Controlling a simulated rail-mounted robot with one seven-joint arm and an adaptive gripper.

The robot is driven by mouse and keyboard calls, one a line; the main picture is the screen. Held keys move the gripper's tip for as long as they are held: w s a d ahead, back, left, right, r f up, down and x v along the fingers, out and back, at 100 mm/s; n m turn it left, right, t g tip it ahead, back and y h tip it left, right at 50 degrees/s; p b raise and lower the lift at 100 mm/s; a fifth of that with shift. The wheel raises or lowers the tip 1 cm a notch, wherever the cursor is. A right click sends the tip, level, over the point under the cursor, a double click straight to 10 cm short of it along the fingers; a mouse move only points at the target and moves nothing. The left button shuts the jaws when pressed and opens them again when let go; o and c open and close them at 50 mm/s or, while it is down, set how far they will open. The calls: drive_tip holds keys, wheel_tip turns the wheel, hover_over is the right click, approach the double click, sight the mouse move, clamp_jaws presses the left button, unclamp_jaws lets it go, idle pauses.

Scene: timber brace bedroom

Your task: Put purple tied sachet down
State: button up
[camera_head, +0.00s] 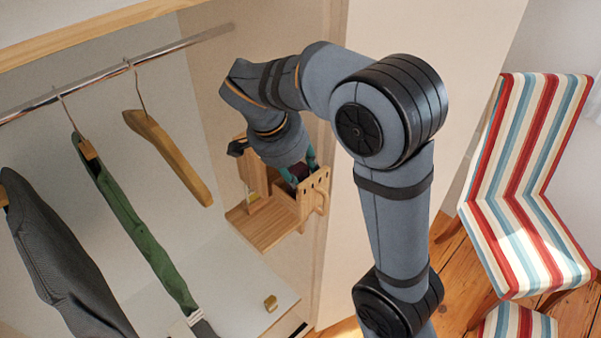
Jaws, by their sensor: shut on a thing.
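My gripper (300,172) points down at the wooden caddy (262,228) on the wardrobe's side wall. Its teal fingers are shut on a small dark purple thing, which I take to be the purple tied sachet (297,173). Only a little of the sachet shows between the fingers. The gripper and sachet are at the caddy's right-hand part, behind a slat with holes. I cannot tell whether the sachet touches the caddy. The caddy's lower left tray area looks mostly bare.
A rail (100,80) carries a grey garment (60,255), a green garment (135,220) and an empty wooden hanger (168,155) left of the caddy. A small gold object (270,303) sits on the white shelf (235,290) below. A striped chair (525,185) stands right.

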drive_tip(key=shift+f, duration=0.2)
drive_tip(key=o, duration=0.9)
drive_tip(key=shift+a+r, duration=0.1)
drive_tip(key=shift+r, duration=0.4)
drive_tip(key=p+v, duration=0.1)
drive_tip(key=v, duration=1)
drive_tip(key=shift+s+r, duration=0.15)
drive_tip(key=shift+r, duration=0.05)
